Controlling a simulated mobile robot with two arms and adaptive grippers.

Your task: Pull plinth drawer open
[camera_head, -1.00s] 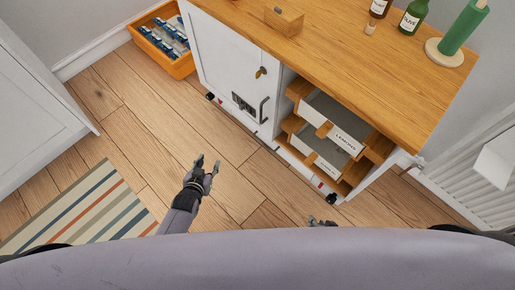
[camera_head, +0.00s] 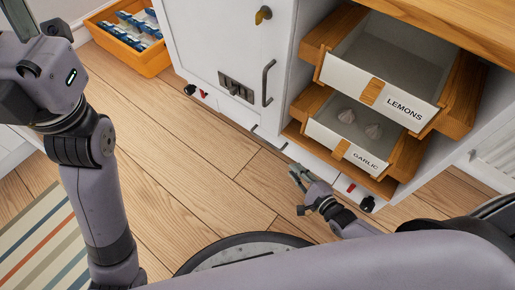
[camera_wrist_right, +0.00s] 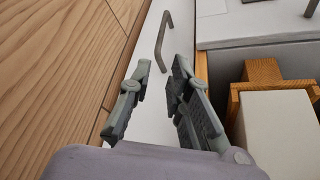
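The plinth drawer is the low white front along the cabinet's foot (camera_head: 240,118), below the door and the pull-out drawers. A bar handle on it shows in the right wrist view (camera_wrist_right: 163,40). The plinth front looks closed. My right gripper (camera_head: 297,190) is low over the floor in front of the plinth. Its two fingers are apart and empty in the right wrist view (camera_wrist_right: 160,72), with the handle ahead of the fingertips and not touched.
Above the plinth, the lemons drawer (camera_head: 399,106) and garlic drawer (camera_head: 355,154) stick out over the right side. The white door (camera_head: 222,45) with a bar handle is shut. An orange crate (camera_head: 143,60) stands on the floor beside the cabinet. A striped rug (camera_head: 45,245) lies left.

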